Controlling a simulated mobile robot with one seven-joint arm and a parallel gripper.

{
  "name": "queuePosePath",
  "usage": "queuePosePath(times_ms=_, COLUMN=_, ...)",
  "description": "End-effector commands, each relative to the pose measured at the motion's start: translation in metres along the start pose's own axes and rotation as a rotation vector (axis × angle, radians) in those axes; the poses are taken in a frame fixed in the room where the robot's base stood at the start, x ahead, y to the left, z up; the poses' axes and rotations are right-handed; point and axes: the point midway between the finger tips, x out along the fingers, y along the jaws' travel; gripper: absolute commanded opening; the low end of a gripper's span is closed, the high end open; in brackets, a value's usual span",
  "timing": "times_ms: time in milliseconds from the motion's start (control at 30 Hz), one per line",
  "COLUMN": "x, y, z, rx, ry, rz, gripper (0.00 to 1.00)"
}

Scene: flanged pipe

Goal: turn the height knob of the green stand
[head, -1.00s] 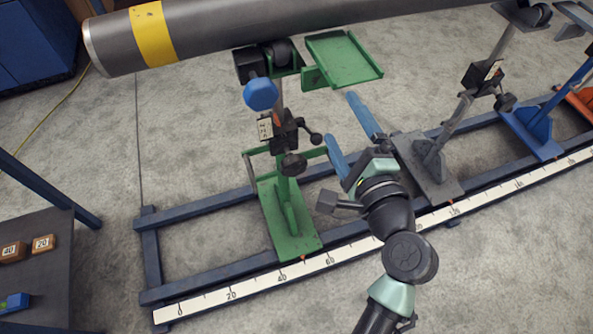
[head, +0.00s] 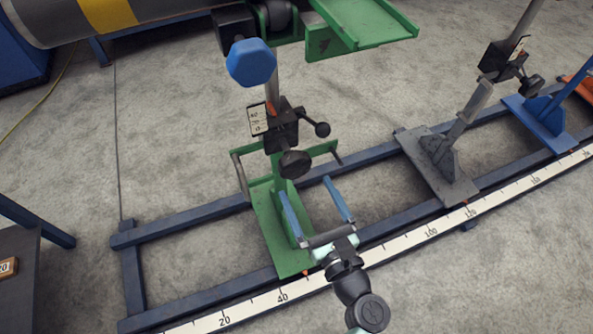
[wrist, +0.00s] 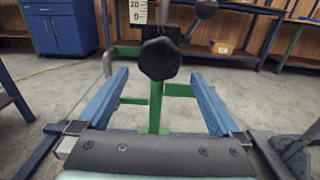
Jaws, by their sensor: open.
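The green stand (head: 270,232) stands upright on the blue rail frame. Its black lobed height knob (head: 295,164) is on the post, below a small scale plate (head: 257,120) and a ball-ended lever (head: 321,129). My gripper (head: 304,188) is open and empty, just in front of and below the knob, its two blue fingers pointing at the stand. In the wrist view the knob (wrist: 160,58) is centred between the fingertips (wrist: 160,76), slightly above their line, and looks apart from both. The exact depth between fingertips and knob is hard to tell.
A large grey pipe (head: 45,22) with a yellow band crosses above. A blue hexagonal knob (head: 251,63) and a green tray (head: 370,22) sit high on the stand. A grey stand (head: 440,165) is to the right. A ruler strip (head: 400,242) runs along the front rail.

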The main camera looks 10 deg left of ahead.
Motion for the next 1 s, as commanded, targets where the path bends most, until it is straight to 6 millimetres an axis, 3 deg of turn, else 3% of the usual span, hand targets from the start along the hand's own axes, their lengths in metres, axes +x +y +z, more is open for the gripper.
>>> queuePosePath(times_ms=100, x=0.026, y=0.000, z=-0.002, rx=-0.003, ry=-0.002, rz=0.003, gripper=1.00)
queuePosePath(times_ms=300, x=0.054, y=0.000, z=-0.001, rx=-0.003, ry=0.000, rz=0.001, gripper=1.00)
queuePosePath(times_ms=733, x=0.064, y=0.000, z=0.000, rx=-0.003, ry=0.001, rz=0.000, gripper=1.00)
queuePosePath(times_ms=1000, x=0.064, y=0.000, z=0.000, rx=-0.003, ry=0.001, rz=0.000, gripper=0.53)
